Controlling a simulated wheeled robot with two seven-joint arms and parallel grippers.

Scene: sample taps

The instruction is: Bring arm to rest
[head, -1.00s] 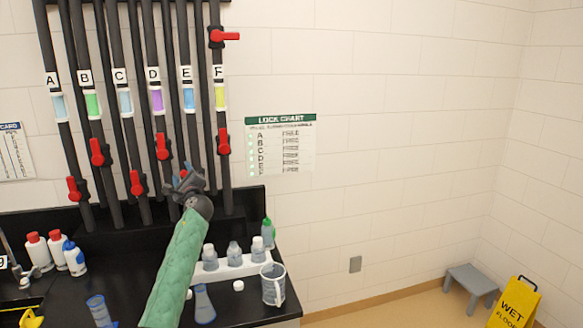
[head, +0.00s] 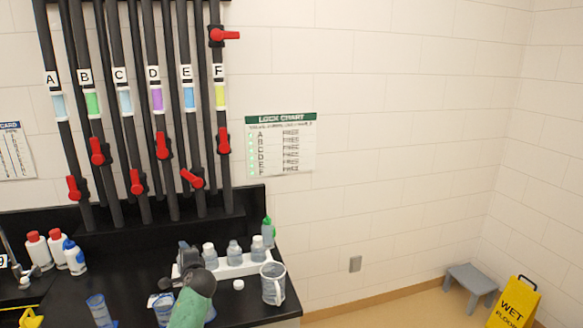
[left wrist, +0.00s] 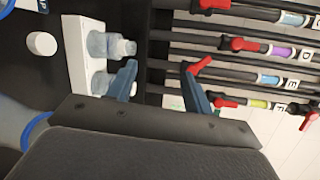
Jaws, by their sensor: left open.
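The pipes labelled A to F rise behind the bench. Red tap handles sit on them, among them the E handle (head: 192,179), which is tilted, and the F handle (head: 223,141), which is upright. The upper handle on F (head: 224,36) lies sideways. My right gripper is not in view.
The white rack (head: 236,266) holds several small bottles; a green-capped bottle (head: 268,232) stands behind. Blue-tinted cups (head: 98,309) stand at the front. A lock chart (head: 281,145) hangs on the wall.

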